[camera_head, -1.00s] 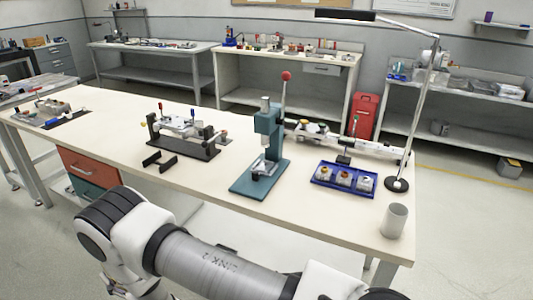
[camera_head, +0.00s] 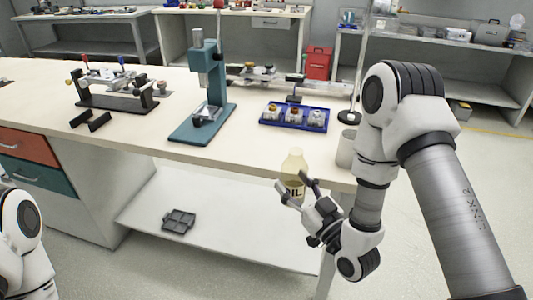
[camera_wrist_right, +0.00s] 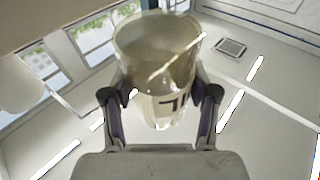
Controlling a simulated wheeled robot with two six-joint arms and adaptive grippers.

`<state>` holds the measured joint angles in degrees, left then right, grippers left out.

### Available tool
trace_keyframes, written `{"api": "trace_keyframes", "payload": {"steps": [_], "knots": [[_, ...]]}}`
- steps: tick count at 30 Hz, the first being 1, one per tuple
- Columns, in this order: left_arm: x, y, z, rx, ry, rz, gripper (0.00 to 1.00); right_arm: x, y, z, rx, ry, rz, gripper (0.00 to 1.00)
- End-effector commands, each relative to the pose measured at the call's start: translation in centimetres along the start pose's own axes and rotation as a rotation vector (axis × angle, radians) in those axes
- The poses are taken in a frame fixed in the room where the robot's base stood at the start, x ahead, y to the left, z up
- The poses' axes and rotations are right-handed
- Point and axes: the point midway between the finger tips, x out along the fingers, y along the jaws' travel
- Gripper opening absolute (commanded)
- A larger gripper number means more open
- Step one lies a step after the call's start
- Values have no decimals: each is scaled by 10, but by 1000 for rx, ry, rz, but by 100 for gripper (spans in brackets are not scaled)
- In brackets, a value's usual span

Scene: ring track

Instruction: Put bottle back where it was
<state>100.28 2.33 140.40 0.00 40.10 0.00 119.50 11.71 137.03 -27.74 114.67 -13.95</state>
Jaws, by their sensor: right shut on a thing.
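A pale yellowish bottle (camera_head: 294,165) with a dark-lettered label, reading in part "IL", is held upright just in front of the workbench's front edge. My right gripper (camera_head: 297,190) is shut on the bottle low on its body, below bench-top height in the picture. In the right wrist view the bottle (camera_wrist_right: 158,70) sits between the two fingers (camera_wrist_right: 160,105), with part of its lettering showing. My left arm shows only at the lower left edge of the head view; its gripper is out of view.
The bench top (camera_head: 150,85) carries a teal press (camera_head: 205,90), a blue tray (camera_head: 293,116) with several small parts, a black fixture (camera_head: 115,92) and a grey cup (camera_head: 346,150) beside my right arm. A lower shelf (camera_head: 215,215) holds a dark grey tray (camera_head: 179,220) and is otherwise mostly clear.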

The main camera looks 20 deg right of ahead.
Motion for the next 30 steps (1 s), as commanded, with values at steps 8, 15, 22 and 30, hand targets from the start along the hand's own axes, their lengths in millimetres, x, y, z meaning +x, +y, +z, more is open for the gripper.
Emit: {"api": "trace_keyframes", "payload": {"steps": [8, 15, 22, 30], "knots": [[-21, 0, 0, 1, 0, 0, 48, -7, 23, -28, -12, 4, 62, 0], [-86, 1, 0, 1, 1, 0, 48, 37, 24, -26, -11, 5, 61, 0], [-73, 1, 0, 1, 0, 0, 48, 88, 28, -4, -11, 9, 62, 0], [-75, 1, 0, 1, 0, 0, 48, 122, 31, 4, -9, 6, 63, 0]]}}
